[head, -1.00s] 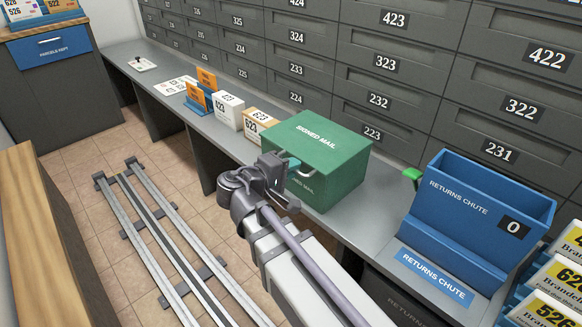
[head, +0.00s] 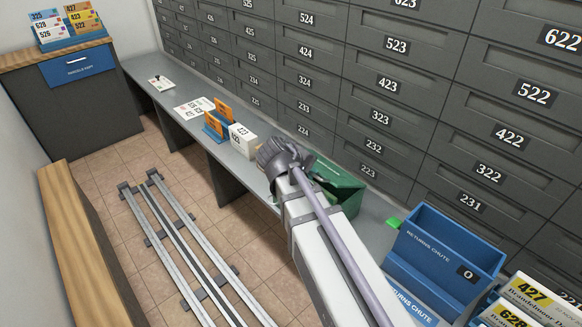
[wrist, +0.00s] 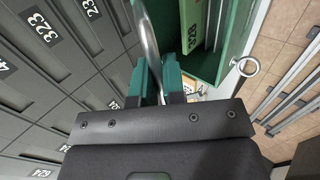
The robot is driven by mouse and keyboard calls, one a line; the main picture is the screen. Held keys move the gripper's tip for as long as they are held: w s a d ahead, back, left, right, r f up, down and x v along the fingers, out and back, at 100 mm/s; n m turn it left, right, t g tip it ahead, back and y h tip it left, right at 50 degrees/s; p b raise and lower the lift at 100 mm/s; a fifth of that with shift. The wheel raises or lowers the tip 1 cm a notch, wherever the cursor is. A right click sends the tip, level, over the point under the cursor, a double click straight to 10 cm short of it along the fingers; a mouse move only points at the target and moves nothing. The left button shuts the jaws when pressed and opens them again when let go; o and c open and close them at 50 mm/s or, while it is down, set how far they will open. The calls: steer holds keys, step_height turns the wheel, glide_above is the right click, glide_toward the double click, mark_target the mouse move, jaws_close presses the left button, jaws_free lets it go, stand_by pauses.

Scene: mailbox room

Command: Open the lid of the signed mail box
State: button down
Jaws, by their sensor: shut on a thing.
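The green signed mail box (head: 351,203) stands on the grey counter, partly hidden behind my arm in the head view. Its top is open there, and the dark inside shows. The lid is raised, but most of it is hidden, so its exact tilt cannot be told. In the wrist view, my gripper (wrist: 160,78) has its teal fingers shut on the curved metal handle (wrist: 148,40). The green box wall (wrist: 235,35) and a numbered packet (wrist: 193,25) inside show beside the fingers. In the head view my fingertips are hidden behind my wrist.
The blue returns chute (head: 440,255) stands to the right of the box. A white numbered box (head: 242,140) and an orange card holder (head: 218,118) stand to its left on the counter. Dark numbered mailboxes (head: 390,85) rise close behind. Floor rails (head: 185,245) lie at lower left.

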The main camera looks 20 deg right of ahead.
steer(key=w+d+r+g+y+p, duration=0.1)
steer(key=w+d+r+y+p, duration=0.1)
steer(key=d, duration=0.4)
steer(key=w+d+r+g+y+p, duration=0.1)
steer(key=w+d+r+y+p, duration=0.2)
steer(key=d+p, duration=0.3)
steer(key=w+d+r+g+y+p, duration=0.1)
steer(key=w+d+r+y+p, duration=0.2)
steer(key=d, duration=0.5)
steer(key=shift+w+r+p, duration=0.3)
steer(key=shift+r+p, duration=0.35)
steer(key=shift+r, duration=0.25)
steer(key=c, duration=1.2)
jaws_free()
steer(key=shift+c, duration=0.2)
step_height(320, 180, up, 11)
steer(key=p, duration=1)
steer(key=shift+d+p, duration=0.15)
steer(key=shift+p, duration=0.25)
